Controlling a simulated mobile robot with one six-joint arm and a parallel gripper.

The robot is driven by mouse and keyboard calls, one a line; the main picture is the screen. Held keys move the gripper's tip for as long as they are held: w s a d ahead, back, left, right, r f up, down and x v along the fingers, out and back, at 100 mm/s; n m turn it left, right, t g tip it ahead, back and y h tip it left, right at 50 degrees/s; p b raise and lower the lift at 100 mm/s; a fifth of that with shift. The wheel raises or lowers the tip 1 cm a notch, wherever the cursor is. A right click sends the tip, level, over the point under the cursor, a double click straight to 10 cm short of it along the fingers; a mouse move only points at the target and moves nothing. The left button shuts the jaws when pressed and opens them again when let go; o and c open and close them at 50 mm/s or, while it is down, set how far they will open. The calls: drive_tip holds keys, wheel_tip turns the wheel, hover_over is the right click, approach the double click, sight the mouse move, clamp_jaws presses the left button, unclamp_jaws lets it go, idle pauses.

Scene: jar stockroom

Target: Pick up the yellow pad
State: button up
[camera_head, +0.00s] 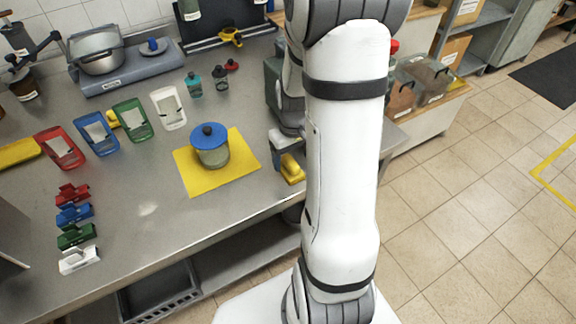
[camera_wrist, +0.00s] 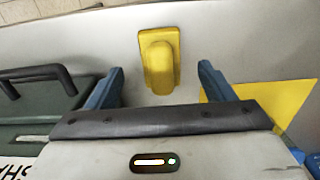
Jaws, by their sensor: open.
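The yellow pad (camera_head: 292,168), a small block with a raised grip on top, lies on the grey bench near its right edge, beside the arm. In the wrist view the pad (camera_wrist: 159,58) lies ahead of my gripper (camera_wrist: 160,76), roughly centred between the two blue fingers. The fingers are apart, with nothing held between them; I cannot tell the height above the pad. In the head view my arm hides part of the gripper.
A flat yellow sheet (camera_head: 190,178) lies left of the pad, with a blue-lidded jar (camera_head: 211,150) on it. A dark green box with a handle (camera_wrist: 62,105) stands close to the left finger. Coloured frames (camera_head: 100,133) and clips (camera_head: 76,212) stand farther left.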

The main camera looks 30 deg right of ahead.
sight(292, 162)
wheel_tip(292, 162, down, 5)
drive_tip(key=shift+w, duration=0.15)
drive_tip(key=c, duration=1.1)
drive_tip(key=shift+r, duration=0.1)
drive_tip(key=shift+c, duration=0.2)
wheel_tip(292, 162, up, 18)
drive_tip(key=shift+p, duration=0.4)
